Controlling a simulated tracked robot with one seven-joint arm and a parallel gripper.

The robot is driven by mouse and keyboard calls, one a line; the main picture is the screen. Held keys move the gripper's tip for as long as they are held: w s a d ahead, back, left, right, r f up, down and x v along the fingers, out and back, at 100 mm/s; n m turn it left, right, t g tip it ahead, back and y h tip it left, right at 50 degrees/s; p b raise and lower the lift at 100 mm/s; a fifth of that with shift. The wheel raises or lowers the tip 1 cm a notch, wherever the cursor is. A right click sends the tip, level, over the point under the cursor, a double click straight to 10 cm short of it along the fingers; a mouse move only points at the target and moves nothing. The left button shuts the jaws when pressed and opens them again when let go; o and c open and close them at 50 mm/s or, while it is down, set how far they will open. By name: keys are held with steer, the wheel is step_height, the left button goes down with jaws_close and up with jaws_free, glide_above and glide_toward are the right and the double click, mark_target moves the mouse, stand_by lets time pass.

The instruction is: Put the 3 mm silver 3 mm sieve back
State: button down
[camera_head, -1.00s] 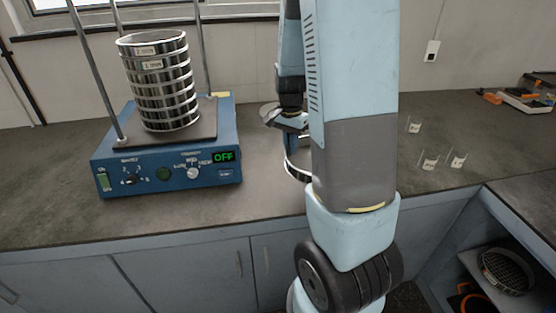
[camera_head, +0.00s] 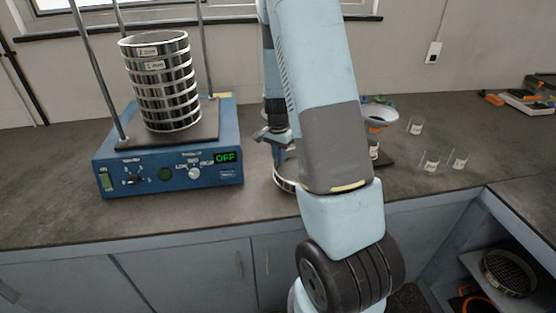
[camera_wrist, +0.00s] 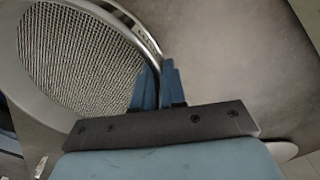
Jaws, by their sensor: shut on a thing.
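My gripper (camera_wrist: 160,86) is shut on the rim of a silver sieve (camera_wrist: 80,58); its two blue fingers pinch the wall in the wrist view. The sieve's mesh faces the wrist camera. In the head view only part of the sieve (camera_head: 284,184) shows, low over or on the counter, right of the shaker; I cannot tell if it touches. A stack of silver sieves (camera_head: 165,92) stands upright on the blue sieve shaker (camera_head: 170,178) between rods. The shaker's display reads OFF.
Several small beakers (camera_head: 430,162) stand on the right of the counter. A pale dish (camera_head: 379,112) on a dark device shows behind my arm. Another round sieve (camera_head: 508,272) lies on a low shelf at right. Counter is bare between shaker and sieve.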

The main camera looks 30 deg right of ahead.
steer(key=shift+f, duration=0.6)
steer(key=c, duration=1.2)
jaws_free()
step_height(320, 180, up, 12)
steer(key=s+a+r+n+t, duration=0.25)
steer(key=s+r, duration=0.25)
steer(key=r, duration=0.3)
steer(key=s+a+r+n+t, duration=0.1)
steer(key=s+a+r+n, duration=0.25)
steer(key=s+r, duration=0.3)
steer(key=s+a+r+n+t, duration=0.1)
steer(key=s+a+r+n, duration=0.2)
steer(key=s, duration=0.4)
steer(key=s+a+r+n+t, duration=0.1)
steer(key=s+a+r+n, duration=0.1)
steer(key=s, duration=0.5)
steer(key=shift+a+r+n, duration=0.4)
steer(key=shift+r+n, duration=0.2)
steer(key=shift+r, duration=0.15)
